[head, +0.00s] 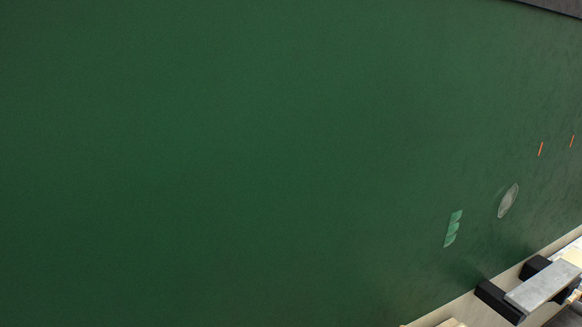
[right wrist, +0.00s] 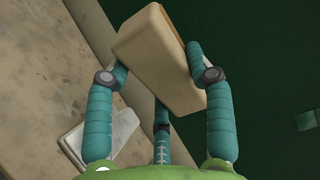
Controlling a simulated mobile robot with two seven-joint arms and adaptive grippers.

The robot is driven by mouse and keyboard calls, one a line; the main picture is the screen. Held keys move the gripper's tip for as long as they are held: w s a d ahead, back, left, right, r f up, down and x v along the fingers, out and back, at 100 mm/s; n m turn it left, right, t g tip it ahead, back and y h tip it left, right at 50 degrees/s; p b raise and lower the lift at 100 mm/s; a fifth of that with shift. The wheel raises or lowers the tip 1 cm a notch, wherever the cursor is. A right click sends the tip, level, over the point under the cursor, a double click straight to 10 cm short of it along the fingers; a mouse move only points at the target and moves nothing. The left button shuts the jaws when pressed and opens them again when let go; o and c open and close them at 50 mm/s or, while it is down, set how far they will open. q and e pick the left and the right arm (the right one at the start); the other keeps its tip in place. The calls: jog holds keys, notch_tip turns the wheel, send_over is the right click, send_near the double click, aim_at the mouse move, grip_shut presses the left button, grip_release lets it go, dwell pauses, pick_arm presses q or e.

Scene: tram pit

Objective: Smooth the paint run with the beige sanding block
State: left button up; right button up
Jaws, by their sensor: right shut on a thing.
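The beige sanding block (right wrist: 165,62) is held between the teal fingers of my right gripper (right wrist: 158,66) in the right wrist view. The gripper is shut on it, and the block is tilted and apart from the green panel as far as I can tell. A green patch (right wrist: 307,120) shows at the right edge of the right wrist view. My left gripper is not in view.
A pale scuffed oval (head: 508,200) and two orange marks (head: 541,148) are on the panel. Most of the panel is clear.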

jog(key=shift+s+a+f, duration=0.1)
jog(key=shift+s+a, duration=0.25)
jog(key=shift+a, duration=0.3)
jog(key=w+d+r+m+t+h+p, duration=0.3)
jog(key=d+r+t+h+p, duration=0.15)
jog(key=d, duration=0.35)
jog(key=m+t+h+p, duration=0.1)
jog(key=m+h+p, duration=0.1)
jog(key=m+h, duration=0.1)
send_near(443, 242)
jog(key=shift+p+x, duration=2)
jog(key=shift+x, duration=0.2)
jog(key=shift+a+f, duration=0.1)
jog(key=shift+x, duration=0.95)
